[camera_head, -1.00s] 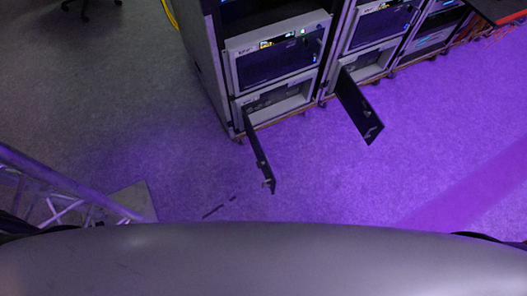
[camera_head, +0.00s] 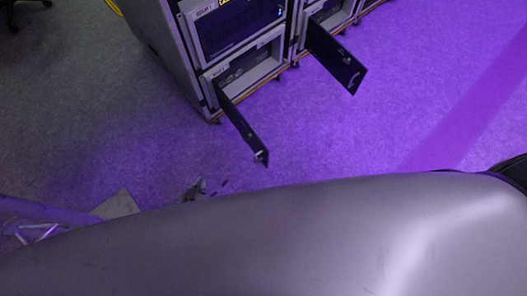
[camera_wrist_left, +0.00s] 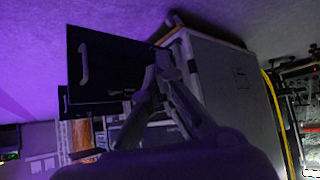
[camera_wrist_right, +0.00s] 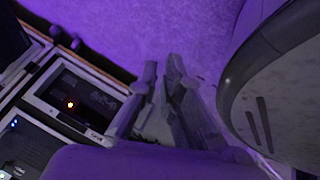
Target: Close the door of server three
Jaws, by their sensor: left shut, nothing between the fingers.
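Two black cabinet doors stand open at the lower bays of the server racks in the head view: the near left door (camera_head: 241,122) and the door further right (camera_head: 336,58). Labels are too small to tell which is server three. A black door with a handle (camera_wrist_left: 105,65) fills the upper left of the left wrist view. My left gripper (camera_head: 196,189) is shut and empty, low over the floor, left of and apart from the near door's free edge. In the left wrist view its fingers (camera_wrist_left: 160,68) overlap the door's edge. My right gripper (camera_wrist_right: 162,66) shows only in its wrist view; its finger gap is unclear.
The near rack (camera_head: 170,50) stands at upper left, its open lower bay (camera_head: 245,68) beside the door. A truss (camera_head: 40,222) lies at lower left. My own body hides the bottom. Purple-lit floor (camera_head: 330,130) is clear in front of the racks.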

